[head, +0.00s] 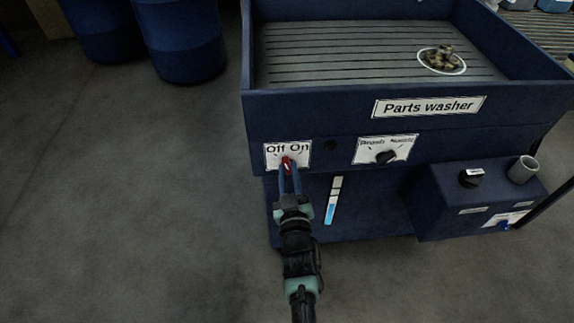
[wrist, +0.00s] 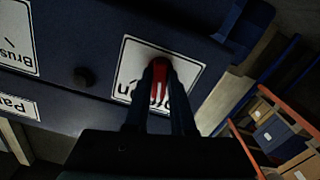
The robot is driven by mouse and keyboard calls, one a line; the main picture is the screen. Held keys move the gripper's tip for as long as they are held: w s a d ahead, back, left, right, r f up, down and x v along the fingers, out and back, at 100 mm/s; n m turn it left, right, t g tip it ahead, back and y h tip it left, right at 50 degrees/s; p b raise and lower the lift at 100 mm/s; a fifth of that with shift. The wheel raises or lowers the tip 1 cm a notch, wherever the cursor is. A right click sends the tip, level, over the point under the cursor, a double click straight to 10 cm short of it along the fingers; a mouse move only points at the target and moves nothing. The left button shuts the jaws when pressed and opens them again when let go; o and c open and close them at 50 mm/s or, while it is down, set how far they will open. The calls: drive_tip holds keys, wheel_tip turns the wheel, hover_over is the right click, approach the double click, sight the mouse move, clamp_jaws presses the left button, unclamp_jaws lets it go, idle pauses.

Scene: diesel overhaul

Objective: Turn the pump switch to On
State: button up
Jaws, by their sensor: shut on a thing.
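In the wrist view the red switch (wrist: 159,76) shows between the two dark fingers (wrist: 160,85), in front of the upside-down plate (wrist: 132,72). The fingers cover part of the switch and lettering, so I cannot tell exactly which mark the switch points to.
The parts washer (head: 340,102) has a second black knob (head: 386,157) to the right, and a level gauge (head: 333,200) below. A blue box (head: 440,215) juts out at right. The floor at left is clear up to blue barrels (head: 185,45).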

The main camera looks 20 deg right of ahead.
drive_tip(key=m+p, duration=0.1)
drive_tip(key=m, duration=0.5)
drive_tip(key=shift+d, duration=0.15)
drive_tip(key=m, duration=0.6)
drive_tip(key=shift+f+p, duration=0.15)
drive_tip(key=shift+p, duration=0.2)
drive_tip(key=o, duration=1.6)
drive_tip(key=shift+c, duration=0.2)
drive_tip(key=p+v, duration=0.4)
drive_tip(key=v, duration=0.3)
drive_tip(key=shift+s, duration=0.1)
